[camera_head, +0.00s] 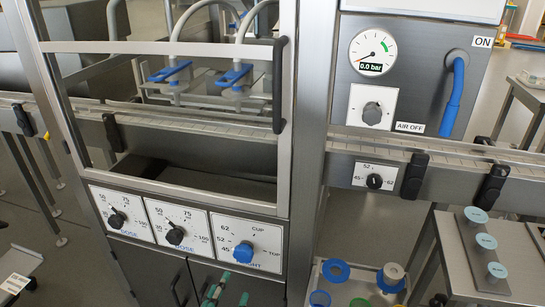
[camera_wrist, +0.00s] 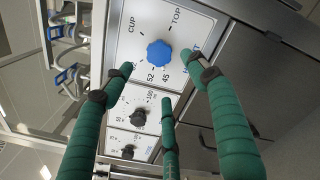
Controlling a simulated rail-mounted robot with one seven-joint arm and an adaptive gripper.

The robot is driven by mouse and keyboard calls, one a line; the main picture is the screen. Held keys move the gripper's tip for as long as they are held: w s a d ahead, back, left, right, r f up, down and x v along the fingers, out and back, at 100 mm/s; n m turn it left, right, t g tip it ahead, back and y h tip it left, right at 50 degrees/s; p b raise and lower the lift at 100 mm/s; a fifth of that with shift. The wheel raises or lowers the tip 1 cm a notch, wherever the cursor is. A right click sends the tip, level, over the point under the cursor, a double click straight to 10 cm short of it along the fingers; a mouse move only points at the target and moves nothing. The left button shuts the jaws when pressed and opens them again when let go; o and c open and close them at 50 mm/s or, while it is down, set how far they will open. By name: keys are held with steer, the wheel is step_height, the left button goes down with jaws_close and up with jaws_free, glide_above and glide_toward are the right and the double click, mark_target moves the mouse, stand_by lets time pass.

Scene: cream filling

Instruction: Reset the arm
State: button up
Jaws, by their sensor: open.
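My gripper (camera_head: 226,290) shows at the bottom edge of the head view as green fingertips, below the dial panel and in front of the dark cabinet doors. In the wrist view my gripper (camera_wrist: 160,76) has three green fingers spread apart with nothing between them. Beyond the fingertips is the blue height knob (camera_wrist: 160,53), on a white plate marked 45, 52, 62, CUP and TOP. The same blue knob (camera_head: 243,254) is in the head view, apart from the fingers. The rest of my arm is out of view.
Two black dose knobs (camera_head: 117,219) (camera_head: 174,235) sit left of the blue knob. A framed guard with a black handle (camera_head: 279,85) rises above. At right, the gauge (camera_head: 373,52) reads 0.0 bar and a blue lever (camera_head: 453,98) hangs down. A tray with nozzles (camera_head: 391,278) stands lower right.

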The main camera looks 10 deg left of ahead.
mark_target(241, 257)
steer(key=w, duration=0.4)
steer(key=w+d, duration=0.1)
steer(key=w, duration=0.6)
steer(key=shift+w+d, duration=0.35)
steer(key=shift+d, duration=0.05)
steer(key=shift+f, duration=0.1)
steer(key=shift+m, duration=0.3)
steer(key=shift+s, duration=0.1)
